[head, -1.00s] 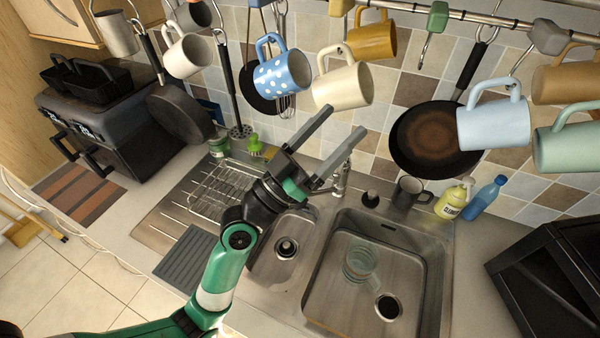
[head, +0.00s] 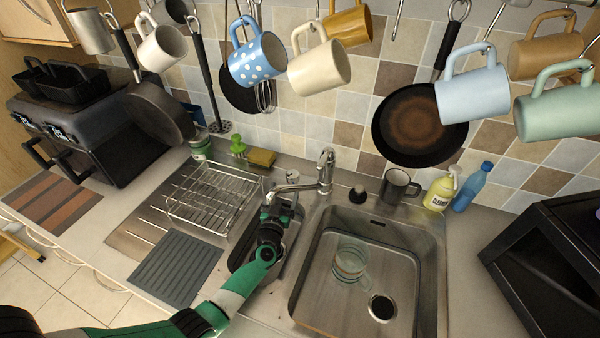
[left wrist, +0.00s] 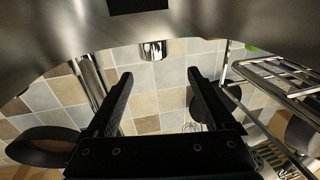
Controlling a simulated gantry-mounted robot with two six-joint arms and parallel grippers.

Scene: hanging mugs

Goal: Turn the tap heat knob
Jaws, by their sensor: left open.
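The chrome tap (head: 325,172) stands behind the sinks, with its spout stretching left over the small sink. Its heat knob appears to be at the top of the tap body but is too small to make out. My left gripper (head: 275,205) is low at the small sink, by the spout's end, left of the tap body. In the left wrist view my left gripper (left wrist: 160,78) is open with nothing between its fingers. A chrome piece (left wrist: 153,50) shows beyond the fingertips; I cannot tell which part it is. My right gripper is not in view.
A wire rack (head: 210,195) stands left of the small sink. A glass mug (head: 347,262) is in the large sink (head: 415,265). A dark mug (head: 397,186), yellow bottle (head: 440,192) and blue bottle (head: 473,187) stand right of the tap. Mugs and pans hang above.

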